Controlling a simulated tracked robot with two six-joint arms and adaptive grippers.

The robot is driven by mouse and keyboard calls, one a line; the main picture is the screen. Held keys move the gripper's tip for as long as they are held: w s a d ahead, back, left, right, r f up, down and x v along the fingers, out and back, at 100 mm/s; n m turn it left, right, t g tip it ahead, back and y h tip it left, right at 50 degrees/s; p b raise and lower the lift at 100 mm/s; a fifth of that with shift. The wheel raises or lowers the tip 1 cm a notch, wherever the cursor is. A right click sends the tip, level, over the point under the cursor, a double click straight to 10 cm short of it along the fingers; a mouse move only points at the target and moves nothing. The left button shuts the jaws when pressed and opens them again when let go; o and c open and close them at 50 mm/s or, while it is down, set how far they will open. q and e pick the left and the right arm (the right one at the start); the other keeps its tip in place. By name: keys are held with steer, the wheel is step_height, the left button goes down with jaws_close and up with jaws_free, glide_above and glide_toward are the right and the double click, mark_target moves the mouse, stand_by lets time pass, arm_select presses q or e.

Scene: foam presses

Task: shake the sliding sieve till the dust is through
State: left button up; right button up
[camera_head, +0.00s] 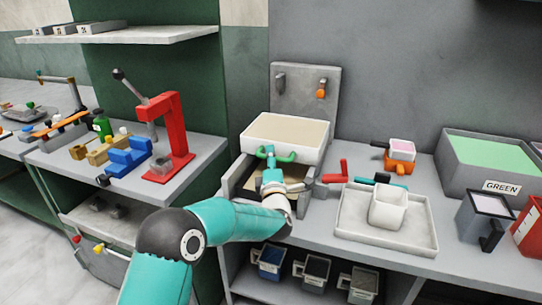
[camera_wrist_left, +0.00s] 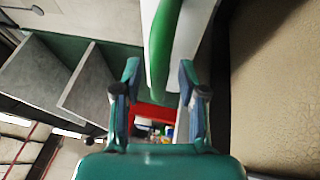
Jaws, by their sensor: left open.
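The sliding sieve (camera_head: 287,132) is a white-rimmed box with a pale beige layer inside, on a grey frame (camera_head: 236,178) on the bench. A green bar handle (camera_head: 285,157) sits on its front side. My left gripper (camera_head: 268,155) is at this handle, in front of the sieve. In the left wrist view, the two fingers (camera_wrist_left: 160,82) are spread apart, with the green handle (camera_wrist_left: 163,45) showing between and beyond them. The gripper looks open; contact with the handle cannot be told. My arm and gripper hide part of the space below the sieve. My right gripper is not in view.
A white tray (camera_head: 350,228) with a white cup (camera_head: 388,207) stands to the right. A grey bin labelled GREEN (camera_head: 450,163) is behind it. A red press (camera_head: 176,125) stands on the left bench. A grey back panel (camera_head: 303,100) rises behind the sieve.

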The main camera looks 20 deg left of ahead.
arm_select(q)
steer(key=shift+w, duration=0.15)
jaws_close()
stand_by(0.4)
